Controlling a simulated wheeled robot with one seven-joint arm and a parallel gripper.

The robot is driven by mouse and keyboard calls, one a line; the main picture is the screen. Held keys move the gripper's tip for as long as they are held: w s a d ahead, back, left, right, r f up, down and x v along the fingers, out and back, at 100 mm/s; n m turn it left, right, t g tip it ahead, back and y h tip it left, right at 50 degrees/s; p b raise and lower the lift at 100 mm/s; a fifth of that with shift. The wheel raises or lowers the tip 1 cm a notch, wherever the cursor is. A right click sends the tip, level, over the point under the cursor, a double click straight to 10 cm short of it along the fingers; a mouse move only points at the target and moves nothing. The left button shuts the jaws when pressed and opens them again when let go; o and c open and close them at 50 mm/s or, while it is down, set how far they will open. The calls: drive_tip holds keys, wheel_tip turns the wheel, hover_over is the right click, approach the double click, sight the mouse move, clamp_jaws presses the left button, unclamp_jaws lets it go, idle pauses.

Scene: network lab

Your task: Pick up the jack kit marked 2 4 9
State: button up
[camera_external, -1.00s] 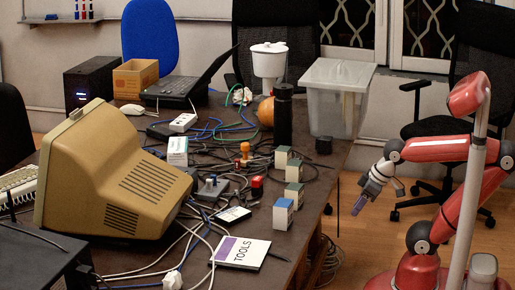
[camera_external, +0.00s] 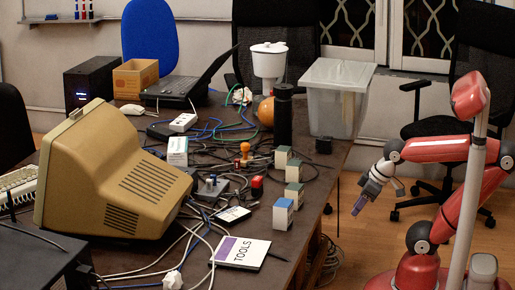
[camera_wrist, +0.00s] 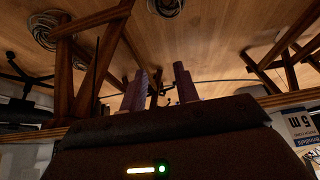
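Several small boxes, likely the jack kits, stand in a loose row near the table's right edge: one at the back (camera_external: 283,157), a second just right of it (camera_external: 293,172), a third in front (camera_external: 294,194), and a blue-and-white one nearest (camera_external: 283,213). I cannot read a 2 4 9 marking on any of them. My gripper (camera_external: 359,207) hangs off the table to the right of the boxes, pointing down. In the wrist view its two fingers (camera_wrist: 160,86) stand apart with nothing between them.
The dark table (camera_external: 313,222) is crowded with a beige monitor (camera_external: 120,180), cables, a TOOLS booklet (camera_external: 242,252), a black bottle (camera_external: 284,115) and a clear bin (camera_external: 335,98). A black chair (camera_external: 455,115) stands behind my arm. Wooden floor shows below my gripper.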

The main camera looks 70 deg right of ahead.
sight(295, 186)
drive_tip(key=o, duration=0.9)
drive_tip(key=shift+g, duration=0.3)
drive_tip(key=w+a+r, duration=0.1)
drive_tip(key=w+r, duration=0.1)
drive_tip(key=w+a+r+b, duration=0.1)
drive_tip(key=w+a+r, duration=0.1)
drive_tip(key=w+r, duration=0.1)
drive_tip(key=w+a+r, duration=0.1)
drive_tip(key=w+r, duration=0.1)
drive_tip(key=shift+w+a+r+b, duration=0.15)
drive_tip(key=shift+w+r+b, duration=0.2)
drive_tip(key=shift+r, duration=0.05)
drive_tip(key=shift+m+g, duration=0.3)
drive_tip(key=shift+m, duration=0.2)
drive_tip(key=w+a+r, duration=0.3)
drive_tip(key=w+a+r+b, duration=0.1)
drive_tip(key=w+a+r, duration=0.2)
drive_tip(key=w+a, duration=0.1)
drive_tip(key=shift+a+r, duration=0.15)
drive_tip(key=shift+a, duration=0.1)
drive_tip(key=shift+w+b+x, duration=0.15)
drive_tip(key=shift+b+x, duration=0.1)
drive_tip(key=shift+x, duration=1.65)
drive_tip(key=shift+w+b+x, duration=0.15)
drive_tip(key=shift+b+x, duration=0.05)
drive_tip(key=shift+x, duration=1.7)
